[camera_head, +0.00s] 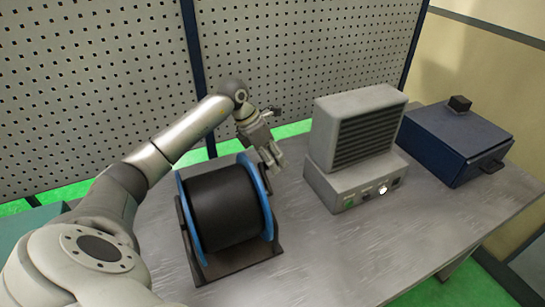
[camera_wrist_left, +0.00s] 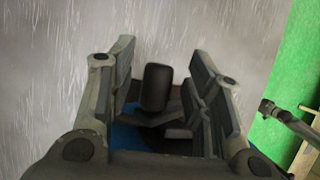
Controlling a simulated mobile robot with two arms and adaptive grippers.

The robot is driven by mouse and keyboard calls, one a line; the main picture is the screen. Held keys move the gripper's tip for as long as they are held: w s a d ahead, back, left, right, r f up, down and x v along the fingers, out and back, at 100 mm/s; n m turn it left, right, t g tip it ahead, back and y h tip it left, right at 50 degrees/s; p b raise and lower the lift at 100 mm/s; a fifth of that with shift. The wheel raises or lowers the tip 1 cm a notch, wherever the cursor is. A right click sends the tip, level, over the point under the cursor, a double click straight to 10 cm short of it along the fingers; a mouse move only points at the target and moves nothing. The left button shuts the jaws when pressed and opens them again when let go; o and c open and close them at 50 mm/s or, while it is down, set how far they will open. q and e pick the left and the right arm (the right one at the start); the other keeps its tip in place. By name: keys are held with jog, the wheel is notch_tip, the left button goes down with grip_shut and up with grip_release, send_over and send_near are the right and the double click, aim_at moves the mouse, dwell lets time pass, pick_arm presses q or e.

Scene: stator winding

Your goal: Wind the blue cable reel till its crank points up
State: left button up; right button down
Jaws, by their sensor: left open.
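The blue cable reel (camera_head: 265,200), wound with black cable (camera_head: 222,205), stands in a dark stand on the grey table. My left gripper (camera_head: 274,162) is at the reel's upper right side, pointing down. In the left wrist view the gripper (camera_wrist_left: 163,90) is open, with a dark rounded grip, apparently the crank handle (camera_wrist_left: 157,88), between its fingers. Gaps show on both sides of it. A bit of blue rim (camera_wrist_left: 124,138) shows below. The crank's direction cannot be told from the head view, where it is not clearly seen. My right gripper is not in view.
A grey vented machine (camera_head: 355,145) stands right of the reel, and a dark blue box (camera_head: 455,145) with a black knob stands further right. A perforated panel (camera_head: 90,80) rises behind the table (camera_head: 330,255). The table's front right is clear.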

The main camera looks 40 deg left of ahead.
pick_arm(q)
jog(key=c, duration=0.6)
grip_shut()
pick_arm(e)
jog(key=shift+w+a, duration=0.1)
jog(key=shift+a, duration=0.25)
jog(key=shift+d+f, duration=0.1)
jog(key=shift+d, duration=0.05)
